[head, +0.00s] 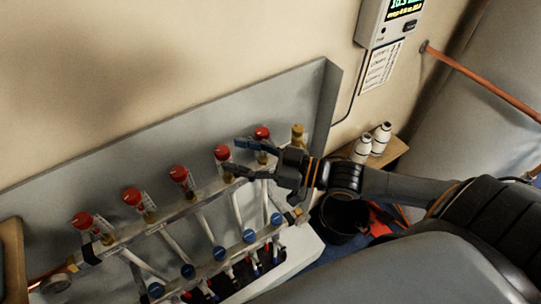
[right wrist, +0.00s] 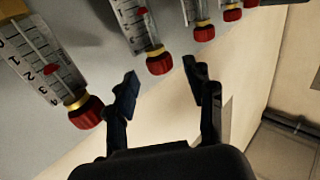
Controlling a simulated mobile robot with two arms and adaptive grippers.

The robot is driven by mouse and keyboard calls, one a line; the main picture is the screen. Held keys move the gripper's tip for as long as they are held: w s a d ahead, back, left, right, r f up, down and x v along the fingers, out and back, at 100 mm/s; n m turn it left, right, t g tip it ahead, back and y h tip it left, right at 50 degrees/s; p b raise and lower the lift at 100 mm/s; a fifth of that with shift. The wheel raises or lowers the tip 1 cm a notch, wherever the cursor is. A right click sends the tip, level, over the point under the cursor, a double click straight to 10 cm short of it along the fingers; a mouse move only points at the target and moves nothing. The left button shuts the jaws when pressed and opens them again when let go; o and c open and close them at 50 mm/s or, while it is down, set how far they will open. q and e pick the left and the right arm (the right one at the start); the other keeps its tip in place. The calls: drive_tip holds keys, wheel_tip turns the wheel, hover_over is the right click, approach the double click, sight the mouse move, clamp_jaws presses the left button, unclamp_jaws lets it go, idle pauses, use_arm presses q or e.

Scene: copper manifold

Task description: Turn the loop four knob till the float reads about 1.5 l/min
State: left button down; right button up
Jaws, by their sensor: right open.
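The loop four knob (head: 222,152), taken as the fourth red knob from the left, tops a clear flow meter on the manifold. In the right wrist view, where the meters appear upside down, that red knob (right wrist: 158,62) lies just beyond and between my fingertips. Its red float (right wrist: 143,11) shows in the tube near the upper picture edge, but I cannot read its value surely. My right gripper (head: 236,156) is open, its fingers spread near the loop four knob; no firm contact shows. My left gripper is not in view.
A neighbouring red knob (right wrist: 86,111) is close beside my right gripper's finger. Other red knobs (head: 132,196) line the manifold, with blue caps (head: 219,254) below. A wall display (head: 388,22), a black bucket (head: 342,217) and white bottles (head: 381,138) stand to the right.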

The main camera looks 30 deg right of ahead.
drive_tip(key=v, duration=0.8)
idle(0.4)
